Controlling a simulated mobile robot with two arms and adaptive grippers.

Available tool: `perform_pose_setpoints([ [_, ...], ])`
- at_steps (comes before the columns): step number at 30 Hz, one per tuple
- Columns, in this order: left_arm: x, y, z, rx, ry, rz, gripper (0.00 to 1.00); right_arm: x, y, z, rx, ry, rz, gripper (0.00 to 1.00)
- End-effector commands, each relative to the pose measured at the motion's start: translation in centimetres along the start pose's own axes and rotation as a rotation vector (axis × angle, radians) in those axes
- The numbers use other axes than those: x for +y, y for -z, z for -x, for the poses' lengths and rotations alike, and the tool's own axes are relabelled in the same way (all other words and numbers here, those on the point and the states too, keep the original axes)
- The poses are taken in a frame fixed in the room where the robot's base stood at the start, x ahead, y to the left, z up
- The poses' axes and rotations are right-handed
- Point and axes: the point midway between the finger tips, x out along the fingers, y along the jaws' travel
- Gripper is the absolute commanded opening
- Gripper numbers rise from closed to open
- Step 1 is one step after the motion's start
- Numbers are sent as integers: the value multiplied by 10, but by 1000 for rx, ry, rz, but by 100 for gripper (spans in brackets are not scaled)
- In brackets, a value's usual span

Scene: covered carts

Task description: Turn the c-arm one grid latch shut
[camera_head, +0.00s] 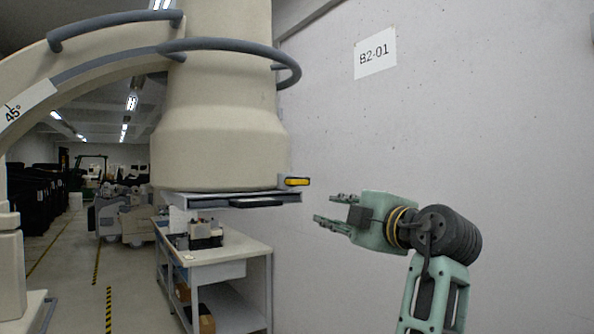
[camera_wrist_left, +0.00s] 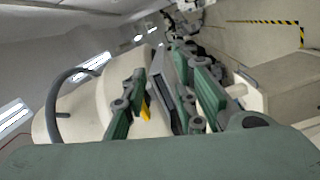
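The c-arm's pale, rounded housing (camera_head: 222,150) hangs at the centre-left. A flat grey grid plate (camera_head: 215,200) sits under it, with a dark grip (camera_head: 255,203) on its near edge. A yellow latch (camera_head: 297,182) on a grey mount is at the plate's right end and lies about level. My left gripper (camera_head: 328,208) is open and empty, a little right of the latch and slightly lower, with its fingers pointing left. In the left wrist view the yellow latch (camera_wrist_left: 146,108) shows partly behind one finger. The grid plate (camera_wrist_left: 172,88) lies between the fingers in that view. My right gripper is not in view.
A pale bench (camera_head: 238,252) with small equipment (camera_head: 200,235) on it stands below the plate. The grey wall (camera_head: 470,130) with a B2-01 sign (camera_head: 375,54) is behind my arm. A curved grey rail (camera_head: 290,72) runs around the housing above. An aisle with carts opens at left.

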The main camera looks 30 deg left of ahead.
Motion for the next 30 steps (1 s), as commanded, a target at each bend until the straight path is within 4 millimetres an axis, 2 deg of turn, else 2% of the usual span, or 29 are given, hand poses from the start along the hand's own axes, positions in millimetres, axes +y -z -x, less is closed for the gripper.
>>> perform_pose_setpoints([
  [1,20,25,7,32,6,87,27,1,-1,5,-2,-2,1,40],
  [3,32,49,13,66,14,171,27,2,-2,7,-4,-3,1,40],
  [6,40,67,15,94,22,236,27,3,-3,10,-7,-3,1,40],
  [10,42,73,3,102,25,250,27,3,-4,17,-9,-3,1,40],
  [18,42,76,-40,100,23,245,27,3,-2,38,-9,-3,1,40],
  [21,41,77,-51,100,22,245,27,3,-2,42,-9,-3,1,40],
  [30,38,76,-59,96,20,246,27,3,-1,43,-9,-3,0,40],
])
